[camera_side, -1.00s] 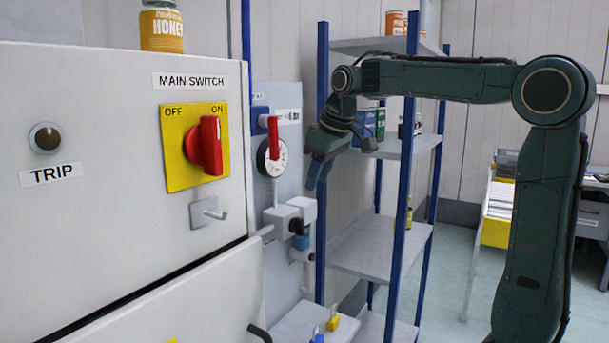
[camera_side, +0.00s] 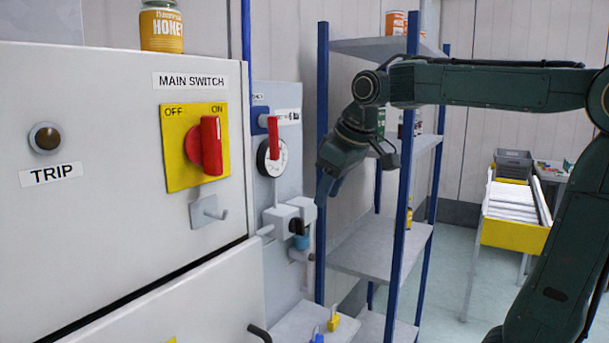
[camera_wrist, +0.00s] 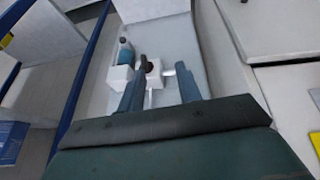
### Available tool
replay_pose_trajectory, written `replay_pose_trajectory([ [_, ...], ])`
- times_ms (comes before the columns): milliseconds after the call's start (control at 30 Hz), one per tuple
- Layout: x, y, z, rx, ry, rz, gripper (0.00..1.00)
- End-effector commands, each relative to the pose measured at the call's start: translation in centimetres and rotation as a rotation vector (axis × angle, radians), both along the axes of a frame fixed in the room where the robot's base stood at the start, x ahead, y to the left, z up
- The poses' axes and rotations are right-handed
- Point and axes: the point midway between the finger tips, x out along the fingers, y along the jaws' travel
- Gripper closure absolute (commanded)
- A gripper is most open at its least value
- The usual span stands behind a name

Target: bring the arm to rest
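My gripper (camera_side: 324,188) hangs from the dark green arm, tilted down, in front of the shelf's left blue post in the side view. In the wrist view its two fingers (camera_wrist: 160,76) stand apart with nothing between them. The white valve fitting with a black knob (camera_wrist: 150,68) shows beyond the gap between the fingers. In the side view the same fitting (camera_side: 282,214) sits on the grey panel just left of and below the fingertips. I cannot tell how far apart they are.
A white cabinet with a red main switch (camera_side: 205,146) on a yellow plate fills the left. A honey jar (camera_side: 161,28) stands on top. The blue-posted shelf (camera_side: 375,246) is behind my gripper. A yellow-fronted rack (camera_side: 513,235) stands at the right, with clear floor around it.

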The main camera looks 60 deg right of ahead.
Motion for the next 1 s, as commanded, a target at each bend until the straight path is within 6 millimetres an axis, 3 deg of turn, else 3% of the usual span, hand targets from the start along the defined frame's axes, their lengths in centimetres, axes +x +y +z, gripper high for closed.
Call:
replay_pose_trajectory([
  [300,-7.4,4.8,-3.5,0.038,-0.035,0.005,0.65],
  [600,-13.4,7.2,-8.1,0.073,-0.059,0.005,0.65],
  [800,-15.3,7.8,-10.0,0.085,-0.067,0.004,0.65],
  [1000,-15.6,7.9,-10.3,0.088,-0.067,0.002,0.65],
])
